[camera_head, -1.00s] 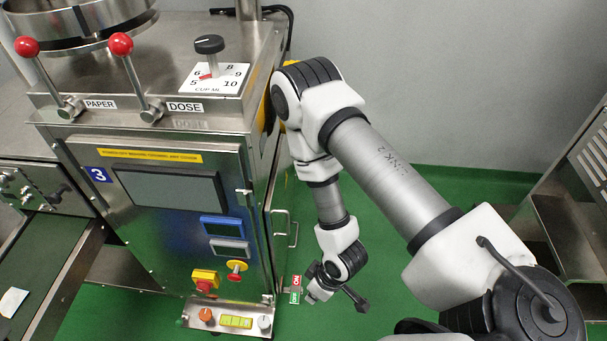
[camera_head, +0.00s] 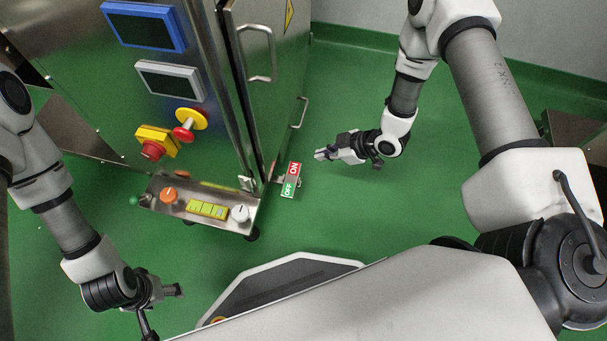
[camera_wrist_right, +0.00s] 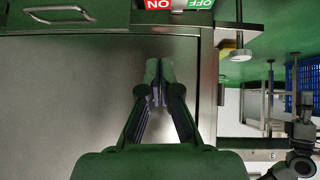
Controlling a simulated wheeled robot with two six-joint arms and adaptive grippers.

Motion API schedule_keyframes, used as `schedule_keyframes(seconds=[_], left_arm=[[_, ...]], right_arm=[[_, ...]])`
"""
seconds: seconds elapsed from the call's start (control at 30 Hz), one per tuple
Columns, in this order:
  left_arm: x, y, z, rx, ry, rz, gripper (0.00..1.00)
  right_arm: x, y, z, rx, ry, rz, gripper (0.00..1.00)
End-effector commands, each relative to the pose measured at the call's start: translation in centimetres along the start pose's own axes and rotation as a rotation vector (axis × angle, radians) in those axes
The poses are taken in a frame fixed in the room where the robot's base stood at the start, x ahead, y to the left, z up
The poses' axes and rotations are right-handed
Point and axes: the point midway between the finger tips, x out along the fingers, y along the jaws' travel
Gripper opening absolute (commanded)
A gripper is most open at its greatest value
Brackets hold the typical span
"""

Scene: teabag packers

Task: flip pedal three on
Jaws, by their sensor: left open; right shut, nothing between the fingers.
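The pedal (camera_head: 291,180) is a small rocker low at the machine's right side, with a red ON half at the back and a green OFF half at the front. I cannot tell which half is down. In the right wrist view the pedal (camera_wrist_right: 178,4) is cut by the top edge. My right gripper (camera_head: 322,154) is shut and empty, to the right of the pedal and apart from it, pointing left. Its closed fingers (camera_wrist_right: 159,88) show in the wrist view. My left gripper (camera_head: 180,290) is open at the lower left, far from the pedal.
The steel machine (camera_head: 255,110) stands left of the pedal, with door handles on its side. A control box (camera_head: 200,208) with knobs sits low at its front. Green floor (camera_head: 370,215) is clear right of the pedal. A steel unit (camera_head: 575,135) stands at the far right.

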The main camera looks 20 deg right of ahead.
Motion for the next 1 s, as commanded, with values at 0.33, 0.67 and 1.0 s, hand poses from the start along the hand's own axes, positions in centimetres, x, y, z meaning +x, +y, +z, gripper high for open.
schedule_keyframes(seconds=[0.33, 0.67, 1.0], left_arm=[[0.5, 0.0, 0.0, 0.000, 0.001, 0.000, 0.67], [2.7, 0.0, 0.0, 0.000, 0.001, 0.000, 0.67], [6.7, 0.0, 0.0, 0.000, 0.001, 0.000, 0.67]], right_arm=[[0.3, -0.1, 0.4, 0.002, -0.001, 0.000, 0.00], [4.0, -0.2, 0.8, -0.001, -0.002, -0.003, 0.00], [11.4, -0.2, 1.1, 0.001, -0.001, -0.001, 0.00]])
